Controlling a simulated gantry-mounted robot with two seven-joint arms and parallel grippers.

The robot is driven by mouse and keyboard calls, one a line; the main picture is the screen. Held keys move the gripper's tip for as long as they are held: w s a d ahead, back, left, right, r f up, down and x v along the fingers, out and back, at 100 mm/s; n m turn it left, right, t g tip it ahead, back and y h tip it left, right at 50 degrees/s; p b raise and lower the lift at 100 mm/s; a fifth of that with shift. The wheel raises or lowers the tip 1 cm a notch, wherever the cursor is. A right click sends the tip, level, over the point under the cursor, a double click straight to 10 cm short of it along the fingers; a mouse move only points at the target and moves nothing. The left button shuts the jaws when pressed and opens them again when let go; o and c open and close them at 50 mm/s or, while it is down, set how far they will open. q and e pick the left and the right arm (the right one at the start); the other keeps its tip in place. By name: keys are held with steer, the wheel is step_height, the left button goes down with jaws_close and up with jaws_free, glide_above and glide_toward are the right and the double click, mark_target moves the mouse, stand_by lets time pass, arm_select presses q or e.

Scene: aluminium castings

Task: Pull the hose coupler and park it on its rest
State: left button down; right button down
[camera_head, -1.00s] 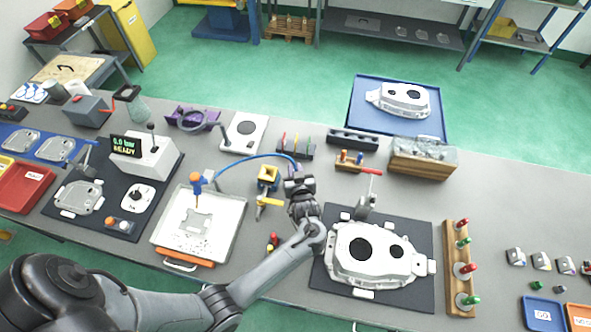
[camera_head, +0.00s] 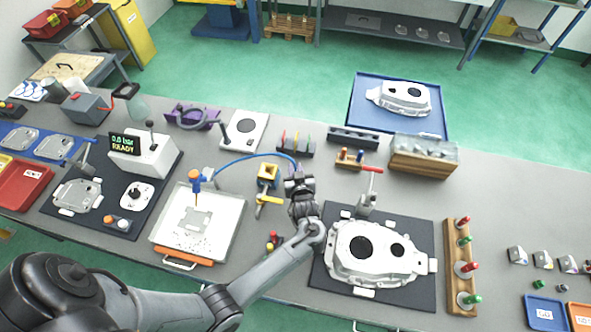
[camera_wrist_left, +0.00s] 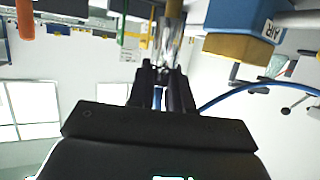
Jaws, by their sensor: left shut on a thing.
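In the left wrist view, my left gripper (camera_wrist_left: 165,72) is shut on the hose coupler (camera_wrist_left: 172,42), a shiny metal piece with a brass-coloured end. The blue hose (camera_head: 248,156) arcs over from the left to the gripper; it also shows in the left wrist view (camera_wrist_left: 245,91). A blue block (camera_wrist_left: 243,20) marked with letters, with a yellow part, is close right of the coupler there. I cannot tell which part is the rest. My right gripper is not in view.
A white tray (camera_head: 235,232) with a blue and orange tool (camera_head: 197,188) is on the left. A large casting (camera_head: 372,270) lies on a dark mat (camera_head: 425,218) on the right, by a red-handled clamp (camera_head: 368,190).

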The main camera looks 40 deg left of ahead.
arm_select(q)
steer(key=shift+f+b, duration=0.65)
steer(key=shift+f, duration=0.3)
steer(key=c, duration=1)
jaws_free()
steer(key=shift+o, duration=0.2)
